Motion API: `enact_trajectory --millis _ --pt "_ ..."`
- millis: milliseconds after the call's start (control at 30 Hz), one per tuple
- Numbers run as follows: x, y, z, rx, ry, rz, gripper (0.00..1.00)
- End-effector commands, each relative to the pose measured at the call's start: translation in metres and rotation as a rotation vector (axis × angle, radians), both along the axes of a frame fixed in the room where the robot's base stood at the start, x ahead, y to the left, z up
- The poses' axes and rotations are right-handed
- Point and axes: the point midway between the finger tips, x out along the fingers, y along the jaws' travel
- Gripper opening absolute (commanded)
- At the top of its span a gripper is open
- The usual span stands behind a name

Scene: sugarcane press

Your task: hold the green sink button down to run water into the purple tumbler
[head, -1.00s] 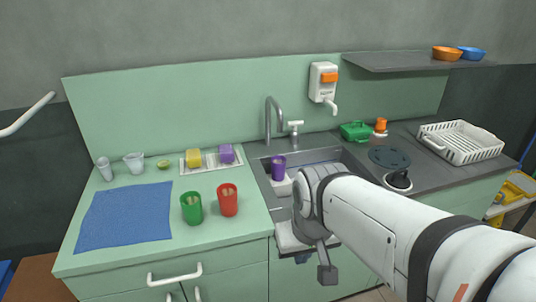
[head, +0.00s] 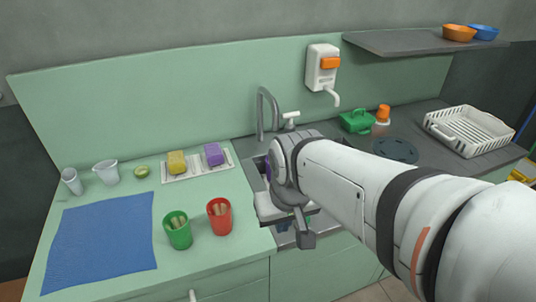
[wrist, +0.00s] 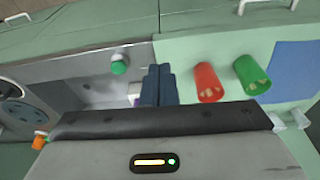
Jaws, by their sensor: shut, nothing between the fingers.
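The green button (wrist: 120,66) shows in the wrist view as a round knob at the sink's edge. My gripper (wrist: 158,72) has its dark fingers pressed together, with nothing between them. In that picture the fingers are to the right of the button and apart from it. The purple tumbler (head: 267,171) is almost wholly hidden behind my arm in the head view; only a sliver shows. A small purple patch shows left of my fingers in the wrist view. The faucet (head: 262,112) rises behind the sink. I cannot see whether water runs.
A red cup (head: 219,217) and a green cup (head: 178,231) stand on the counter left of my arm, close to the sink. A blue mat (head: 100,245) lies further left. A white dish rack (head: 475,130) and a green box (head: 356,121) are at the right.

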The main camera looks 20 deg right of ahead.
Motion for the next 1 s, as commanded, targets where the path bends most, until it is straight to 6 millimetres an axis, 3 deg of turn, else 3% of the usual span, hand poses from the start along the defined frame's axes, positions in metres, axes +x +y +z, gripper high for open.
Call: enact_trajectory --millis 167,400,600,733,1000 --pt "0.028 -0.023 0.004 0.058 0.042 -0.288 0.0" --pt "0.085 -0.087 -0.001 0.173 0.127 -1.009 0.0" --pt "0.109 -0.128 -0.012 0.224 0.167 -1.403 0.0" --pt "0.114 -0.137 -0.015 0.236 0.175 -1.496 0.0" --pt "0.114 -0.138 -0.015 0.236 0.174 -1.504 0.0"
